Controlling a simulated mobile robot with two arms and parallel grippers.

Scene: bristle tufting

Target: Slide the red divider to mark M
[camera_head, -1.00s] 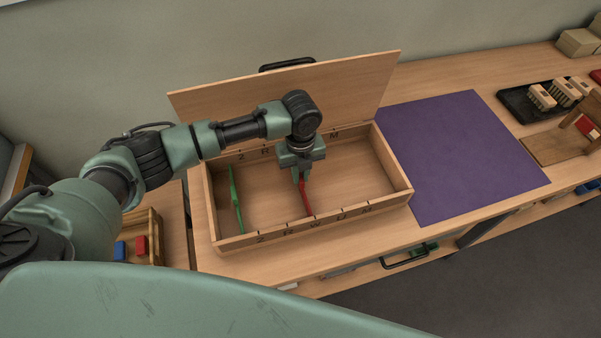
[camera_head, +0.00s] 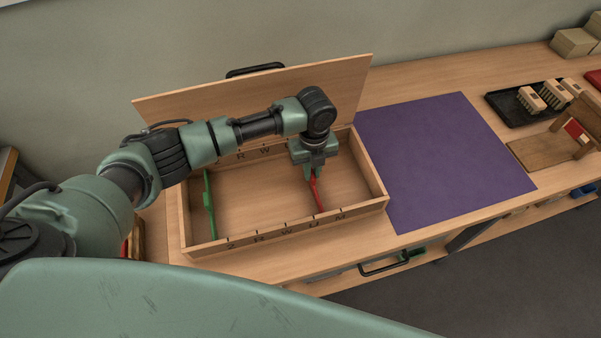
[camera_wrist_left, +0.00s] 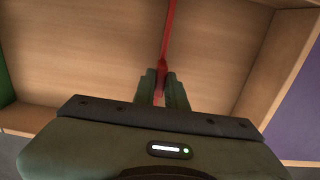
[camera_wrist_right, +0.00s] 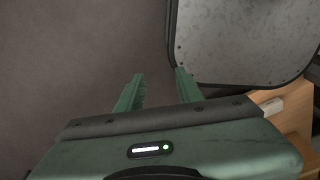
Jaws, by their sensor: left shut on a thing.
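The red divider (camera_head: 318,196) stands crosswise in the wooden box (camera_head: 265,234), its near end between marks U and M on the front wall. My left gripper (camera_head: 311,176) reaches down into the box and is shut on the red divider. The left wrist view shows the red divider (camera_wrist_left: 171,35) between the two fingers (camera_wrist_left: 162,86). Mark M (camera_head: 341,215) is the rightmost letter on the front wall. The far wall's right-hand letters are hidden by my arm. My right gripper (camera_wrist_right: 158,80) is open and empty, away from the box.
A green divider (camera_head: 209,205) stands near the box's left end. The lid (camera_head: 200,105) is raised behind the box. A purple mat (camera_head: 435,165) lies to the right, then a black tray (camera_head: 505,106) with brushes. The box floor between the dividers is clear.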

